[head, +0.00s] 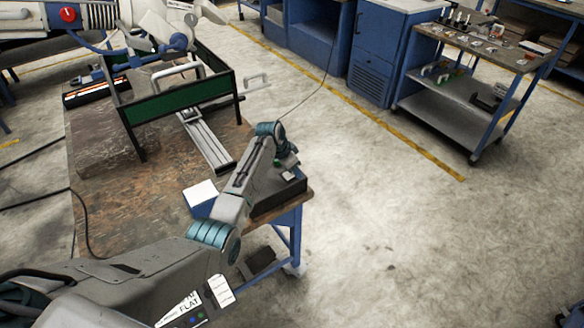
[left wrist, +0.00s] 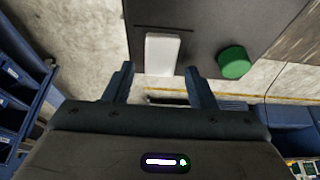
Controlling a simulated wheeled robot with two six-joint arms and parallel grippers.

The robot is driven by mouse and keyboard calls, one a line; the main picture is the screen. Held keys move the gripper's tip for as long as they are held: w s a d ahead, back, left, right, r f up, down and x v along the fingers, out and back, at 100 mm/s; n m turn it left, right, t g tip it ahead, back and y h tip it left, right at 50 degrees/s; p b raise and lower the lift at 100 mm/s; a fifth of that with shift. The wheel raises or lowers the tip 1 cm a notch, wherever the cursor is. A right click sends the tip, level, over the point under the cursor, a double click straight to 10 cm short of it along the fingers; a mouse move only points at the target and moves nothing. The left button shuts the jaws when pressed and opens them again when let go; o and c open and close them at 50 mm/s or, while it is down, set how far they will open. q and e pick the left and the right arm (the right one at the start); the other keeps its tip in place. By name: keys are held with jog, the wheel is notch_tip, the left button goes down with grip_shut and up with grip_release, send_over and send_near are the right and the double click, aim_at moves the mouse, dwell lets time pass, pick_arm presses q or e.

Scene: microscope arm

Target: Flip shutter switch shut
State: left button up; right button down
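A dark control box (head: 280,198) stands at the near right corner of the workbench. It carries a white switch (head: 288,176) and a round green button, which shows clearly in the left wrist view (left wrist: 234,62). There the white switch (left wrist: 162,54) sticks out from the dark face of the box (left wrist: 205,25). My left gripper (left wrist: 159,72) is open, its two fingers apart on either side of the switch's near end. I cannot tell whether they touch it. In the head view the gripper is just above the box, mostly hidden by my arm. My right gripper is not in view.
The wooden workbench (head: 100,200) holds a green-sided frame (head: 165,107), a metal rail (head: 207,140) and a white-topped blue block (head: 201,194) left of my arm. A shelf cart (head: 462,85) stands at the back right. The floor right of the bench is clear.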

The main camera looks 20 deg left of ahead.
pick_arm(q)
jog(key=shift+s+a+r, duration=0.1)
jog(key=shift+a+r, duration=0.05)
jog(key=shift+r, duration=0.35)
jog(key=b+v, duration=0.2)
jog(key=v, duration=0.7)
jog(key=shift+s+r+b, duration=0.15)
jog(key=shift+r+b, duration=0.2)
jog(key=shift+b, duration=0.05)
jog(key=shift+a, duration=0.1)
